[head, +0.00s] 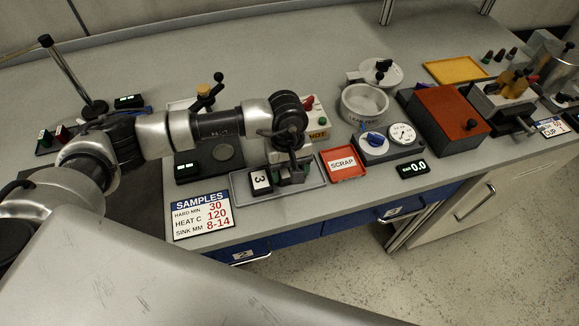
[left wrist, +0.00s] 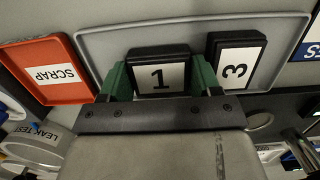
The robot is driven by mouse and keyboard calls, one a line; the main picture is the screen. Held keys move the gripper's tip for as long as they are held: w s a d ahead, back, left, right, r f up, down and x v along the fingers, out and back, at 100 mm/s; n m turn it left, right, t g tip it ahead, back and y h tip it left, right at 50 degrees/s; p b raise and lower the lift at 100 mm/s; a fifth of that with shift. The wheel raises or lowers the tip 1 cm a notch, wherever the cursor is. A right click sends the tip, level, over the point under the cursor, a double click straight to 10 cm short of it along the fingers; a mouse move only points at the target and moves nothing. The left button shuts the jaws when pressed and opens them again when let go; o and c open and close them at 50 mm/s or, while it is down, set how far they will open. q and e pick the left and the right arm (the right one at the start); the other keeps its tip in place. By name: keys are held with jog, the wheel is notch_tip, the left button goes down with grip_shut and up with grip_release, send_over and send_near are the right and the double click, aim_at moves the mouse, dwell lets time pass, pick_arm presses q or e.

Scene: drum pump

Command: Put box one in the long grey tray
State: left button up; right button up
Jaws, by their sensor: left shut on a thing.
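Box one (left wrist: 158,76), a black block with a white label reading 1, is between the green fingers of my left gripper (left wrist: 161,82). The gripper is shut on it. In the head view my left gripper (head: 291,172) is over the long grey tray (head: 312,184), and it mostly hides box one. In the left wrist view the grey tray (left wrist: 200,28) frames box one. I cannot tell whether the box touches the tray floor. Box three (head: 260,182) lies in the tray beside it, also seen in the left wrist view (left wrist: 236,62). My right gripper is not in view.
The red SCRAP tray (head: 343,164) sits just right of the grey tray. The SAMPLES card (head: 202,214) lies to the left, near the bench's front edge. A gauge unit (head: 388,146), the leak test pot (head: 364,104) and a red-brown box (head: 447,120) stand farther right.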

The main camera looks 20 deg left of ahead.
pick_arm(q)
jog(key=shift+f, duration=0.2)
jog(key=o, duration=0.7)
jog(key=shift+c, duration=0.2)
jog(key=shift+r, duration=0.2)
jog(key=shift+r, duration=0.2)
notch_tip(320, 180, up, 12)
jog(key=w+b, duration=0.1)
jog(key=b, duration=0.1)
jog(key=shift+a+f+b, duration=0.2)
jog(key=shift+a+b, duration=0.15)
jog(key=shift+a, duration=0.1)
jog(key=shift+f, duration=0.1)
